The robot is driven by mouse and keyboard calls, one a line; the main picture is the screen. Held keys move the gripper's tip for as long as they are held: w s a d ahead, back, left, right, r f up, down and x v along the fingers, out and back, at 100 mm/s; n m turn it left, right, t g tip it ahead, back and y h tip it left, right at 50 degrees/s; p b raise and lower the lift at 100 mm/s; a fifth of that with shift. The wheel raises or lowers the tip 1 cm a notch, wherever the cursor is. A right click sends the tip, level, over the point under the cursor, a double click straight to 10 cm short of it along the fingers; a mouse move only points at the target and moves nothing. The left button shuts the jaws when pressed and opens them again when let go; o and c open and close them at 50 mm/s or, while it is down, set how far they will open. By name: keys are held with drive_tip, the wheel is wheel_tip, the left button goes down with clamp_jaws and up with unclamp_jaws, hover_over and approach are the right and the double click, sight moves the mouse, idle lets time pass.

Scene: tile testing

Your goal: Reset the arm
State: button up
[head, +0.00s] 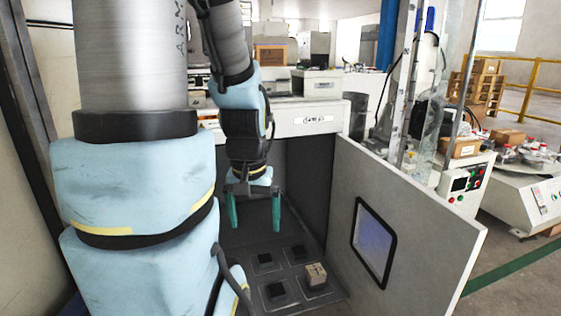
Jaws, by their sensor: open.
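My arm, in pale blue and grey covers, fills the left and middle of the head view. My gripper (254,226) points down with its two green fingers apart and nothing between them. It hangs inside the open grey cabinet, above the dark plate (297,277) with several square recesses. A small beige block (316,274) sits at the plate's right side, below and to the right of my gripper and apart from it.
The open cabinet door (420,210), with a dark-framed window, stands at the right. The cabinet's top (308,118) lies behind my gripper. My arm hides the left side.

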wheel_tip(320, 180, up, 36)
drive_tip(key=p, duration=3.3)
drive_tip(key=shift+f, duration=0.2)
drive_tip(key=shift+c, duration=0.2)
